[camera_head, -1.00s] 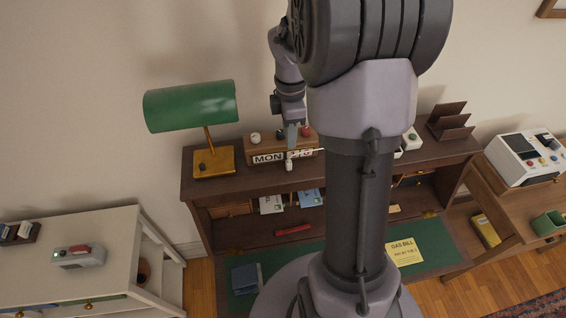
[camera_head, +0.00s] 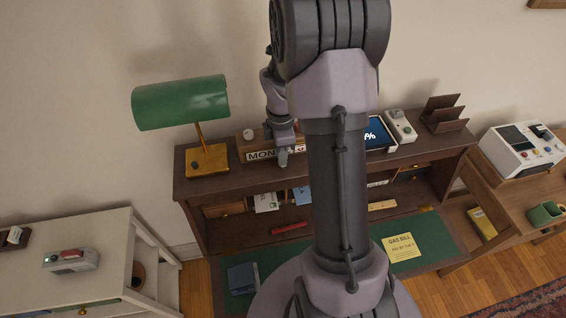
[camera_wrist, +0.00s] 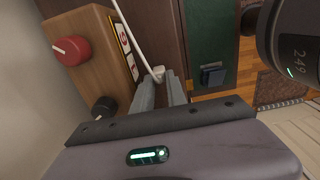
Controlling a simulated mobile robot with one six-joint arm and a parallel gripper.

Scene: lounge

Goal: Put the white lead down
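The white lead (camera_wrist: 138,38) shows in the wrist view as a thin white cable running down from the top edge to a small pale plug (camera_wrist: 158,73). The plug is at the tips of my gripper (camera_wrist: 161,80), whose two fingers stand slightly apart. Whether they pinch the plug or are just clear of it, I cannot tell. In the head view my gripper (camera_head: 283,160) points down at the front of the dark wooden desk top (camera_head: 235,173), before the calendar block (camera_head: 262,155). The lead does not show there; my arm hides part of the desk.
A green lamp (camera_head: 182,103) stands left of my gripper. A red knob (camera_wrist: 70,50) is close by on the calendar block. A tablet (camera_head: 377,134) and a white device (camera_head: 400,126) stand at right. The desk top between lamp and calendar is narrow.

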